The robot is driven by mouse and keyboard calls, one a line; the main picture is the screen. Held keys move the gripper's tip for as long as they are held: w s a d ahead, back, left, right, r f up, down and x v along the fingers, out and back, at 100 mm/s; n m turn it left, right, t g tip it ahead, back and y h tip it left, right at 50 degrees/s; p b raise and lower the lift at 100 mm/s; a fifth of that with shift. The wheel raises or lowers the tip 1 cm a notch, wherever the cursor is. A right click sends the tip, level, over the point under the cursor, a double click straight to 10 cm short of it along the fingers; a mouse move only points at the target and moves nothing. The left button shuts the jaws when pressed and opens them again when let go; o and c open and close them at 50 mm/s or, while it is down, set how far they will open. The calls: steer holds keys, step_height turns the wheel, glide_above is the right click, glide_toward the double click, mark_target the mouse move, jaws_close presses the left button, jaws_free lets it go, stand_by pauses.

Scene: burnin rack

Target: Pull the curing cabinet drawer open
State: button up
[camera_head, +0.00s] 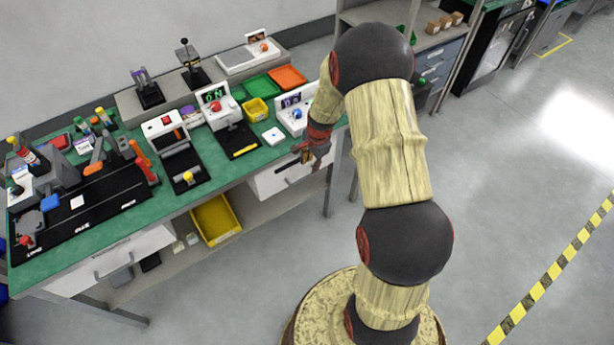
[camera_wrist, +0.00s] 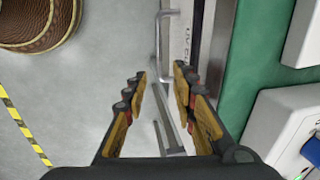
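The white curing cabinet drawer (camera_head: 285,176) hangs under the right part of the green bench, and its front looks closed or nearly so. In the wrist view its pale front (camera_wrist: 181,38) carries dark lettering, partly cut off, and a grey bar handle (camera_wrist: 159,45). My gripper (camera_head: 312,150) is at the bench's front edge, just above the drawer's right part. In the wrist view my gripper (camera_wrist: 160,82) is open, its fingers on either side of the lower end of the handle. I cannot tell whether they touch it.
The green bench top (camera_head: 225,172) carries devices and trays close to my gripper. A second white drawer (camera_head: 120,258) is at the bench's left, and a yellow bin (camera_head: 216,219) sits on the shelf below. The grey floor in front of the bench is clear.

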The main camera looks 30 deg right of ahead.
mark_target(308, 175)
steer(key=f+b, duration=0.1)
steer(key=f, duration=0.1)
steer(key=w+f+b, duration=0.1)
steer(key=f, duration=0.2)
steer(key=f+b, duration=0.1)
steer(key=f, duration=0.1)
steer(key=shift+w+a+f, duration=0.1)
steer(key=shift+w+f, duration=0.1)
steer(key=shift+f, duration=0.1)
steer(key=shift+c, duration=1.4)
steer(key=c, duration=0.4)
jaws_close()
